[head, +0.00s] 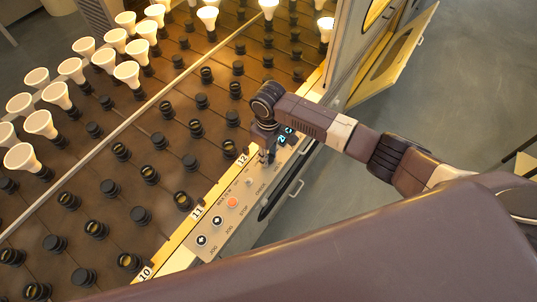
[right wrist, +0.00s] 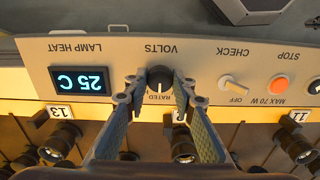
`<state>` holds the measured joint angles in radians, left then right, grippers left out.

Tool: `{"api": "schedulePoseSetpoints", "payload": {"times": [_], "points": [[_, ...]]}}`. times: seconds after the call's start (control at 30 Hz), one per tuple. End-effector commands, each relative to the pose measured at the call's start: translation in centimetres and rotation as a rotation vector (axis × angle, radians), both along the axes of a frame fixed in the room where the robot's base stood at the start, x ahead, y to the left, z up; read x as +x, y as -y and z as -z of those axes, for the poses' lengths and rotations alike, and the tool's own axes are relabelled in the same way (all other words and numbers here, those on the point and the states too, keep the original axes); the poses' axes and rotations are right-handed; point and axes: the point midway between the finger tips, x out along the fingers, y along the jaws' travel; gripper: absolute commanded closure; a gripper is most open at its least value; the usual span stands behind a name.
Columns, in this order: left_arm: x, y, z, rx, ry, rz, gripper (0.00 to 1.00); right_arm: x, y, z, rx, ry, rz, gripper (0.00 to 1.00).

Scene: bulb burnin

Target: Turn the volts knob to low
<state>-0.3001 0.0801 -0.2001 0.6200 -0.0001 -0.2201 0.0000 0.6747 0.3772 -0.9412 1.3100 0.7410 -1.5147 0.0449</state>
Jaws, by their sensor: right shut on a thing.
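The volts knob (right wrist: 159,77) is a small dark round knob on the pale control panel (right wrist: 215,58), seen upside down in the right wrist view. Its light mark appears to point at the RATED label. My right gripper (right wrist: 158,92) has one finger on each side of the knob and is shut on it. In the head view my right gripper (head: 267,153) reaches down onto the panel beside the lit display and hides the knob. My left gripper is not in view.
Rows of dark sockets and white bulbs (head: 127,72) fill the rack. An open door (head: 395,55) stands beyond.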

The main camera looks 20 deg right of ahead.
Motion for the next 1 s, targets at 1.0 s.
{"api": "schedulePoseSetpoints", "payload": {"times": [1.0], "points": [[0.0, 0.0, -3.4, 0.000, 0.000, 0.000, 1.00, 0.1, -0.1, -0.2, 0.000, 0.002, -0.588, 1.00]]}}
